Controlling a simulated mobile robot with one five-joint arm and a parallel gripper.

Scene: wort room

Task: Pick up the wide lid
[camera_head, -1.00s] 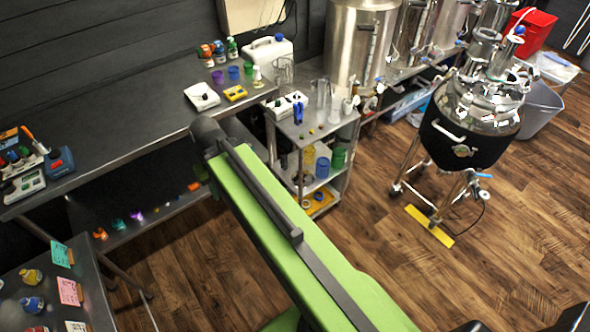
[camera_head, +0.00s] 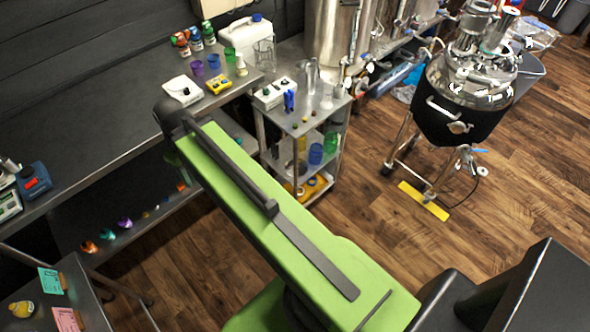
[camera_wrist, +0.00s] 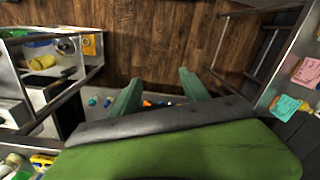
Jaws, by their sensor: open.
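My gripper (camera_wrist: 160,76) shows in the wrist view as two green fingers, spread apart with nothing between them. Beyond the fingers, a row of small coloured pieces lies on a low shelf. In the head view this row includes an orange piece (camera_head: 89,246), a teal piece (camera_head: 107,234) and a purple piece (camera_head: 125,223), with smaller ones to the right. I cannot tell which, if any, is the wide lid. In the head view my arm hides most of my gripper and part of the shelf.
A steel cart (camera_head: 335,105) with vessels stands right of my arm. A dark bench (camera_head: 90,130) runs along the wall above the low shelf (camera_head: 70,215). A steel kettle (camera_head: 465,100) stands at the right. A small table with cards (camera_head: 50,280) is at lower left. Wooden floor is open between.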

